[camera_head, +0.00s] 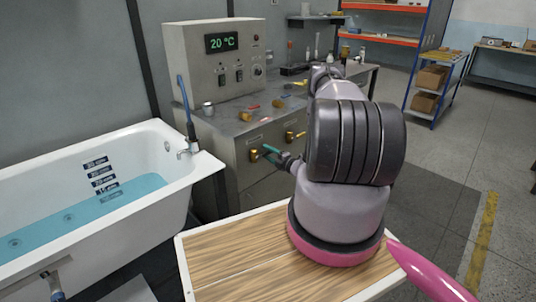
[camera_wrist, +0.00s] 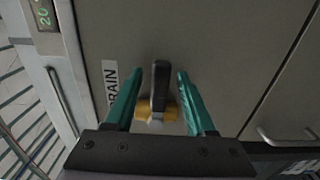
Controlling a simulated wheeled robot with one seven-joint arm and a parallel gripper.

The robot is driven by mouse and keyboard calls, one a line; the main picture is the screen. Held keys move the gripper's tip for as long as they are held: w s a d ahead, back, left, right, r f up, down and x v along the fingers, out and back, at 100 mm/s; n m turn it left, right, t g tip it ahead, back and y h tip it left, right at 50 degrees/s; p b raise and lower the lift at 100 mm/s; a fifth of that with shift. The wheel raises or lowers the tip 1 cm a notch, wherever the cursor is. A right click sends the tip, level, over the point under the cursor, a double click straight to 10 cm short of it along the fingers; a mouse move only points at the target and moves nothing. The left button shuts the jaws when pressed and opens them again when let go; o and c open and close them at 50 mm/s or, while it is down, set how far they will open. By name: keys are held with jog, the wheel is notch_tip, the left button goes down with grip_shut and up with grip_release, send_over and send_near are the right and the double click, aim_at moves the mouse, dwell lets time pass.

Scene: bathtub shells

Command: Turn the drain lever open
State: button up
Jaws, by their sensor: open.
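The drain lever (camera_wrist: 160,82) is a black handle on a brass valve body (camera_wrist: 145,112), on the grey cabinet front beside a partly hidden label reading "RAIN". In the wrist view the handle points up in the picture, in line with the label's text. My gripper (camera_wrist: 160,72) is open, with one teal finger on each side of the handle and a visible gap on both sides. In the head view my gripper (camera_head: 272,153) is at the left brass valve (camera_head: 254,155); the black handle is not distinguishable there.
A second brass valve (camera_head: 291,136) is on the cabinet front to the right, close to my arm. A control box (camera_head: 216,60) showing 20 °C stands on the cabinet top. The bathtub (camera_head: 185,160) with blue water is at left. A wooden-topped surface (camera_head: 225,262) lies in front.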

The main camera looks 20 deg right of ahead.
grip_shut()
dwell(1.3)
